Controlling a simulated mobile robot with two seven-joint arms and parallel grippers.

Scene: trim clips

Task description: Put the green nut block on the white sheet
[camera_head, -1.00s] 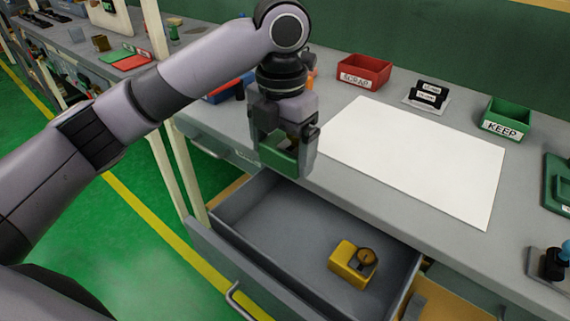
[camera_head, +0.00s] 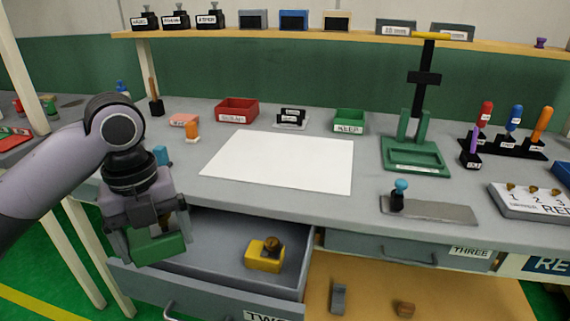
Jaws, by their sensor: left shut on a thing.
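My left gripper (camera_head: 152,240) is shut on the green nut block (camera_head: 160,246) and holds it at the left of the open drawer, above its left end. The fingers hide part of the block, and a brownish nut shows on it. The white sheet (camera_head: 282,160) lies flat and bare on the grey bench, to the right of and beyond the gripper. My right gripper is not in view.
The open drawer (camera_head: 222,229) labelled TWO holds a yellow block with a nut (camera_head: 265,255). Behind the sheet stand a red SCRAP bin (camera_head: 237,111) and a green KEEP bin (camera_head: 349,122). An orange bottle (camera_head: 192,132) stands left of the sheet; a green fixture (camera_head: 415,157) stands right.

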